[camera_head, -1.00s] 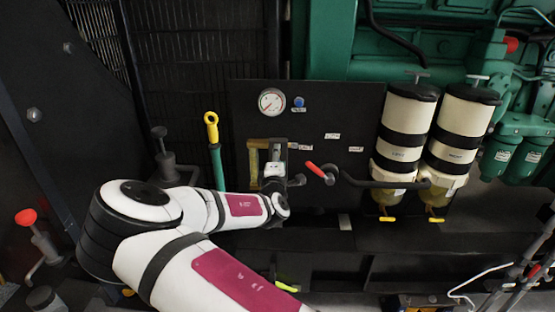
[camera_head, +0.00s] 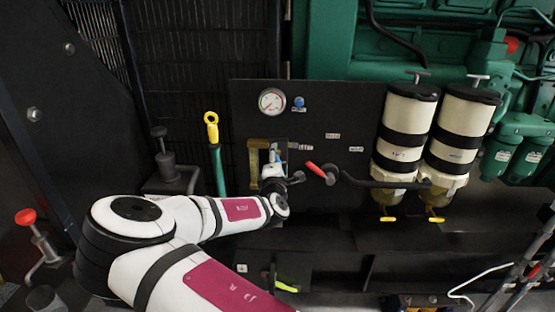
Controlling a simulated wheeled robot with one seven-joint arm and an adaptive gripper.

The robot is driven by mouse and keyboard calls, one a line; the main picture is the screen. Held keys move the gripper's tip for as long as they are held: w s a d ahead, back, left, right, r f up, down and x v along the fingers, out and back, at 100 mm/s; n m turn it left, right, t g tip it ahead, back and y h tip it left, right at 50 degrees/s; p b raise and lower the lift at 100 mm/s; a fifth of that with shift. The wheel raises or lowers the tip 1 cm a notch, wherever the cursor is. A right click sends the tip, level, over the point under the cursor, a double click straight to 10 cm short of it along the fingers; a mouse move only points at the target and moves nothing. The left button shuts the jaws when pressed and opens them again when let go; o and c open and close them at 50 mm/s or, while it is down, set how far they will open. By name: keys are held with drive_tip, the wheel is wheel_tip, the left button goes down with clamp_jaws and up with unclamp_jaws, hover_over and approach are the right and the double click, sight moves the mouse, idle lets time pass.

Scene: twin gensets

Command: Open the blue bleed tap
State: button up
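My gripper (camera_head: 275,157) is at the black panel, in front of the brass-coloured fitting (camera_head: 254,165) and left of the red-handled lever. A small blue piece (camera_head: 278,155) shows right at my gripper; it may be part of the blue bleed tap, but my gripper and wrist hide most of that spot. I cannot tell whether the fingers touch it or are open or shut. A round blue knob (camera_head: 298,102) sits higher on the panel, beside the gauge, clear of my gripper.
A red-handled lever (camera_head: 316,169) sticks out just right of my gripper. A pressure gauge (camera_head: 271,101) is above it. A green rod with a yellow ring (camera_head: 212,128) stands to the left. Two cream filters (camera_head: 407,115) with yellow drain taps hang to the right.

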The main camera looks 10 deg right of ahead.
drive_tip(key=shift+s+r, duration=0.1)
drive_tip(key=shift+r, duration=0.05)
drive_tip(key=v, duration=1.2)
drive_tip(key=shift+d, duration=0.1)
